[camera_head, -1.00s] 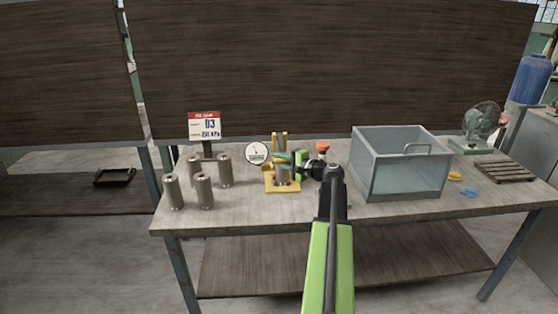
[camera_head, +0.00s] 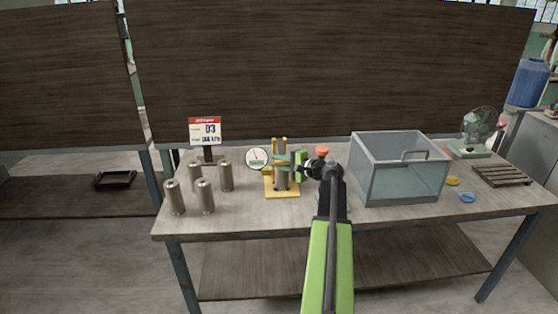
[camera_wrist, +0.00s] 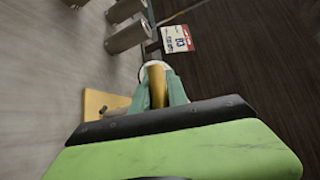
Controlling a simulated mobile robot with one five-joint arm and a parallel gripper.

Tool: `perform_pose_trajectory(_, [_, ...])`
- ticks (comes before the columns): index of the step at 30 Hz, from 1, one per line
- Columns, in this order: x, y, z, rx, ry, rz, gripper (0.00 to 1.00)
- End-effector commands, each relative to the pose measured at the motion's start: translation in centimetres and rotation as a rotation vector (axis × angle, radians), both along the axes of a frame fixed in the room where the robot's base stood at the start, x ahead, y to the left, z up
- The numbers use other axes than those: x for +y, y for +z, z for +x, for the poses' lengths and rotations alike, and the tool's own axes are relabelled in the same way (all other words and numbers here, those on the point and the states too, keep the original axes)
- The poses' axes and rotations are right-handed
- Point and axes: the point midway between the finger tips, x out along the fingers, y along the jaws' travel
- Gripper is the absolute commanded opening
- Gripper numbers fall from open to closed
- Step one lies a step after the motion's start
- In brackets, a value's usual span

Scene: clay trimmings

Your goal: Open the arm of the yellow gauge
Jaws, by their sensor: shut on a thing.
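The yellow gauge (camera_head: 283,194) stands near the middle of the table, with a flat base, upright posts at the back and a white round dial (camera_head: 257,158) at its left. A grey metal cylinder (camera_head: 281,182) stands on its base. My gripper (camera_head: 282,161) reaches in from the right at the gauge's upper part. In the wrist view, its teal fingers (camera_wrist: 161,88) are shut on a yellow piece (camera_wrist: 157,86), seemingly the gauge's arm. My gripper hides much of this arm, so I cannot tell its angle. The yellow base (camera_wrist: 97,104) shows at left.
Several metal cylinders (camera_head: 204,197) stand left of the gauge, before a sign (camera_head: 205,131). A red-orange cap (camera_head: 322,151) shows behind my arm. A clear-walled bin (camera_head: 400,190) stands to the right. Yellow and blue rings (camera_head: 468,197) lie beyond it. Front table is clear.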

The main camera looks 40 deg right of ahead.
Motion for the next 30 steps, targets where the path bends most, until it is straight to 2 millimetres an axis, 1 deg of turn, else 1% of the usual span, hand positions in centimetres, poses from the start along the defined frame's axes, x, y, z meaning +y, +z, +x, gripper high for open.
perform_pose_trajectory(1, [-0.1, 2.0, 0.1, 0.022, -0.001, 0.017, 0.0])
perform_pose_trajectory(8, [-0.7, 6.4, 0.8, 0.168, 0.001, 0.139, 0.0])
perform_pose_trajectory(15, [-2.1, 10.5, 2.3, 0.342, -0.001, 0.286, 0.0])
perform_pose_trajectory(21, [-3.6, 13.3, 4.1, 0.488, -0.001, 0.409, 0.0])
perform_pose_trajectory(24, [-4.4, 14.3, 5.0, 0.551, -0.001, 0.461, 0.0])
perform_pose_trajectory(30, [-5.9, 15.7, 6.8, 0.567, -0.003, 0.475, 0.0])
